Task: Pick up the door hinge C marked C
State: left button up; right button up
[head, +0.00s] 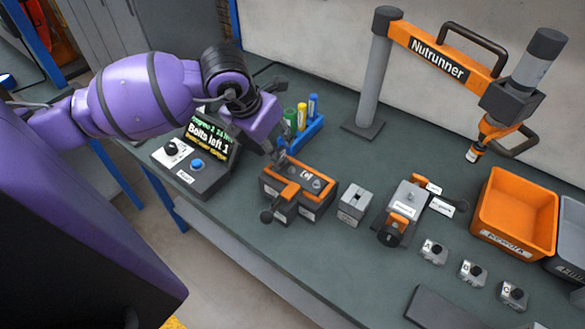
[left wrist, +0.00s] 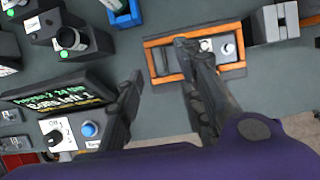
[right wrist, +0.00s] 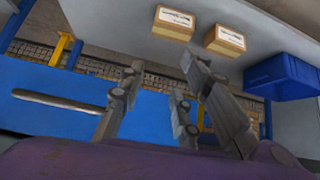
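Three small grey hinge blocks with dark knobs stand in a slanting row on the bench, right of centre in the head view. The nearest one, at the lower right, appears to be door hinge C (head: 513,294); its mark is very small. The other two hinges (head: 433,251) (head: 472,272) stand to its left. My left gripper (head: 277,158) is over the orange-and-grey fixture, far left of the hinges. In the left wrist view its fingers (left wrist: 160,62) are apart with nothing between them. My right gripper (right wrist: 162,66) shows only in the right wrist view, fingers apart, away from the hinges.
The orange-and-grey fixture (head: 312,180), a grey block (head: 354,204) and a clamp fixture (head: 407,205) stand between my left gripper and the hinges. An orange bin (head: 515,215) stands behind the hinges. The nutrunner (head: 440,60) overhangs the bench. A dark flat pad (head: 440,310) lies in front.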

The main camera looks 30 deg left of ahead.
aim_at(278, 150)
pick_arm(q)
jog(key=x, duration=0.6)
jog(key=shift+w+r, duration=0.1)
jog(key=shift+w, duration=0.15)
grip_shut()
